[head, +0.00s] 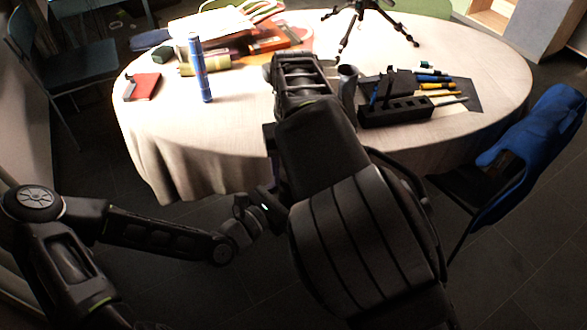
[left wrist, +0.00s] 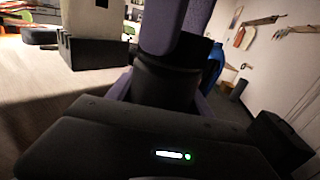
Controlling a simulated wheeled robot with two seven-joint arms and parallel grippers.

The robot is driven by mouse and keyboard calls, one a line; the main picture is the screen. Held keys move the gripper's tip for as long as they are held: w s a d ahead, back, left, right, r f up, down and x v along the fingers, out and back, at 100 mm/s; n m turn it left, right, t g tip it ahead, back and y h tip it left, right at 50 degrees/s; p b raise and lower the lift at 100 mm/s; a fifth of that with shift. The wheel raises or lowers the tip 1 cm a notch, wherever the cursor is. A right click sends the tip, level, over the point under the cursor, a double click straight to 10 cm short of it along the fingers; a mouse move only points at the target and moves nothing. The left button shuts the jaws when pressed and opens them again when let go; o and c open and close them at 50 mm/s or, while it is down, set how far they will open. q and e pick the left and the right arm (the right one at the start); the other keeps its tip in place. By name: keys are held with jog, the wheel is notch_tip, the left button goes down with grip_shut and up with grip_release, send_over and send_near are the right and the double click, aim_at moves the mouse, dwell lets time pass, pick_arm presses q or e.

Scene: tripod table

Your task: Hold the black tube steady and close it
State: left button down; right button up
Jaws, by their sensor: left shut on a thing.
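In the left wrist view a dark cylinder, seemingly the black tube (left wrist: 168,82), stands upright in my left gripper (left wrist: 163,95), which is shut on it. Purple-grey parts rise beside and above it, and its top cannot be made out. In the head view my left arm comes in low from the left and runs behind my large right arm, so the tube and left gripper are hidden there. My right gripper (head: 300,72) reaches over the near table edge; its fingertips are not clear. A grey and black block (left wrist: 95,45) stands left of the tube in the left wrist view.
The round, cloth-covered table (head: 235,120) holds a standing blue cylinder (head: 200,70), a red book (head: 143,87), a black rack (head: 395,112), several screwdrivers and a tripod (head: 368,22). A chair with a blue garment (head: 540,130) stands right.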

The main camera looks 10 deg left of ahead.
jog(key=o, duration=1.3)
jog(key=shift+r, duration=2.25)
jog(key=shift+c, duration=0.3)
